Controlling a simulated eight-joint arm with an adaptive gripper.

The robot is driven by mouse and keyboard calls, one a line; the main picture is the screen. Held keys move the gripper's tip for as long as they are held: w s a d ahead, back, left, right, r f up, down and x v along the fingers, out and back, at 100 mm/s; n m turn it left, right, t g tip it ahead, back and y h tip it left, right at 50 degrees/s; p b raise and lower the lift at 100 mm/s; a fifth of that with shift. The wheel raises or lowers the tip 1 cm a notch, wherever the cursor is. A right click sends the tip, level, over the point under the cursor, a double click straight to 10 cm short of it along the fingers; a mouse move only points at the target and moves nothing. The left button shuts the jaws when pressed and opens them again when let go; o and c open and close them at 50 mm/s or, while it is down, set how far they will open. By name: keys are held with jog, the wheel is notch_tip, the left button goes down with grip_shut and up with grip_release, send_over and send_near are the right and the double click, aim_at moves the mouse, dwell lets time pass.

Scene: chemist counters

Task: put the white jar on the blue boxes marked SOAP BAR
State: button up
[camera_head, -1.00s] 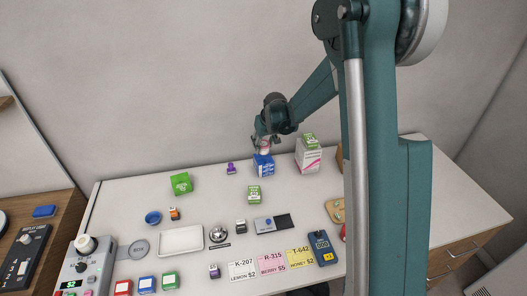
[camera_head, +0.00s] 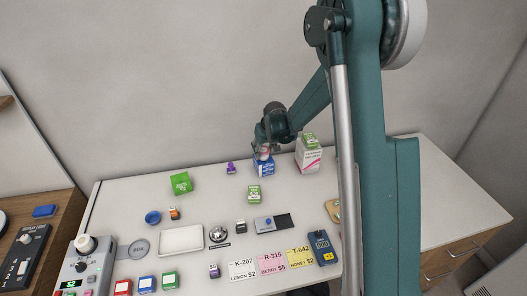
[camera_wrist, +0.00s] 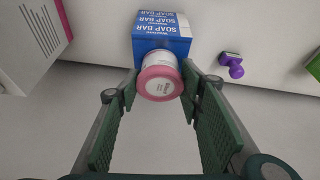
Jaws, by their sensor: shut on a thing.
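The white jar (camera_wrist: 158,80) has a pink lid, which faces the wrist camera. My gripper (camera_wrist: 160,92) has its fingers on both sides of the jar and is shut on it. The blue boxes marked SOAP BAR (camera_wrist: 163,35) are stacked directly beyond the jar in the wrist view. The jar's base overlaps the top box there; whether it touches is hard to tell. In the head view my gripper (camera_head: 264,148) is right above the blue boxes (camera_head: 264,168), and the jar is mostly hidden by it.
A white and pink box with a green box on top (camera_head: 309,152) stands close to the right of the blue boxes. A purple stamp (camera_head: 231,168) stands to their left.

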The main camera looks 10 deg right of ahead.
jog(key=o, duration=0.9)
jog(key=shift+r, duration=0.15)
jog(key=shift+v, duration=5.95)
